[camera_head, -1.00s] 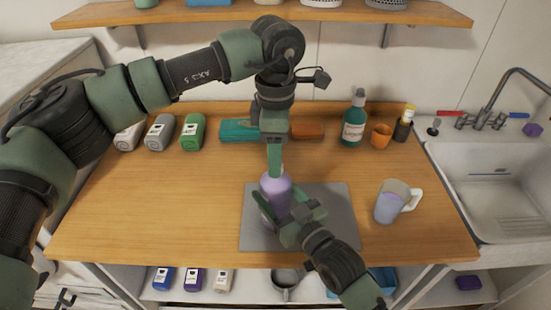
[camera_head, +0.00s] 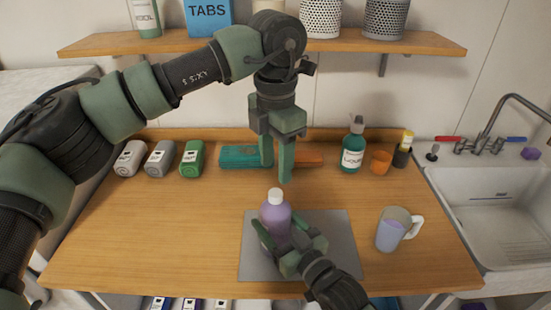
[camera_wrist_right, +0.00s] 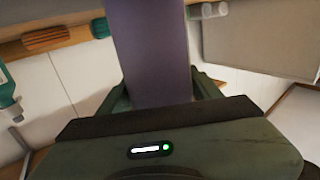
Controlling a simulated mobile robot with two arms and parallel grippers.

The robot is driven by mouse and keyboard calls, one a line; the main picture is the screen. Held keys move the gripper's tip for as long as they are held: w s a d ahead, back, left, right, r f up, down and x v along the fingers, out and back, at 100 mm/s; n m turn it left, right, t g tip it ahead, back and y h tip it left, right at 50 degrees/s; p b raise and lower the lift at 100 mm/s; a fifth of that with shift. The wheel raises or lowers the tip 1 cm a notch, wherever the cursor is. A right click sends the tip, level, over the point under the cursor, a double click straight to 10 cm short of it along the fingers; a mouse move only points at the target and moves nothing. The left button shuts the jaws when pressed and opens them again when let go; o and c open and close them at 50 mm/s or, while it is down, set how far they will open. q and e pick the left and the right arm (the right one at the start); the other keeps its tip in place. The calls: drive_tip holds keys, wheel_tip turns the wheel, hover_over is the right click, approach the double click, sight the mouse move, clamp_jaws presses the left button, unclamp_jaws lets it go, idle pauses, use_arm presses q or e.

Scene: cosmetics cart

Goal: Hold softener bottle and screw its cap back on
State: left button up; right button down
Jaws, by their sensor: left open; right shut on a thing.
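The softener bottle (camera_head: 275,221) is purple and stands upright on the grey mat (camera_head: 335,238) in the head view. Its white cap (camera_head: 275,195) sits on top of the neck; how tightly it is seated I cannot tell. My right gripper (camera_head: 277,239) is shut around the bottle's body from the front right. In the right wrist view the purple bottle (camera_wrist_right: 153,50) fills the space between the fingers. My left gripper (camera_head: 275,172) is open and empty, pointing down just above and behind the cap, apart from it.
The sink (camera_head: 490,200) is at the right.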

sight(275, 193)
use_arm(q)
drive_tip(key=shift+r+n, duration=0.35)
drive_tip(key=shift+n, duration=0.65)
drive_tip(key=shift+f, duration=4)
clamp_jaws()
drive_tip(key=shift+o, duration=0.8)
unclamp_jaws()
